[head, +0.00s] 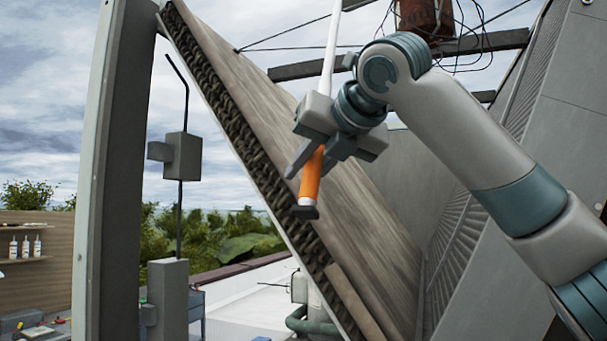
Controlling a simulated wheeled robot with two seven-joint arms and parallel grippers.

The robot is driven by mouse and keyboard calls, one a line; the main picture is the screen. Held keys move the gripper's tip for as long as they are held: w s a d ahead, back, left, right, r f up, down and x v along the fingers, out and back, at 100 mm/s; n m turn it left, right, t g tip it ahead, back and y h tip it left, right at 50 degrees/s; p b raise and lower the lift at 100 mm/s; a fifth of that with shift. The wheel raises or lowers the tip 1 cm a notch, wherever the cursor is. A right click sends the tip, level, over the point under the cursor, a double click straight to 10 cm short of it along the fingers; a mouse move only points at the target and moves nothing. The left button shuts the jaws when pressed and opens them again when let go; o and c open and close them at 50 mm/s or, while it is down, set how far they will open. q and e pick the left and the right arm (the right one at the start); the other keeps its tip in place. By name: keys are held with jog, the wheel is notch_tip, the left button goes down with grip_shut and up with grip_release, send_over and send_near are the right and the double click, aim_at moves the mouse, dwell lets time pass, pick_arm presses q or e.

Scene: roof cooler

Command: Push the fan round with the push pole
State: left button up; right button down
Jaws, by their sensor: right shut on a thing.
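My right gripper (316,160) is shut on the push pole, around its orange grip (311,180). The pole is near upright, leaning slightly right at the top. Its white shaft (329,62) rises above the gripper and runs out of the top of the head view. A dark end cap (305,212) sits at its lower end. The pole's upper tip is out of view. I cannot make out the fan. My left gripper is not in view.
A large tilted panel (300,140) with a dark corrugated edge stands close behind the pole. A grey louvred wall (558,120) is at right. A grey post (118,170) and a box on a rod (182,157) stand left. A shelf with bottles (26,245) is far left.

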jog(key=shift+w+r, duration=0.15)
jog(key=shift+r, duration=0.2)
dwell(0.3)
jog(key=w+d+r, duration=0.1)
jog(key=w+r, duration=0.1)
jog(key=r, duration=0.4)
jog(key=w+r, duration=0.2)
jog(key=r, duration=0.3)
jog(key=shift+w+d+r, duration=0.3)
jog(key=shift+d+r, duration=0.05)
dwell(1.3)
jog(key=shift+w, duration=0.15)
jog(key=shift+w+a, duration=0.1)
jog(key=shift+w, duration=0.7)
jog(key=shift+r, duration=0.1)
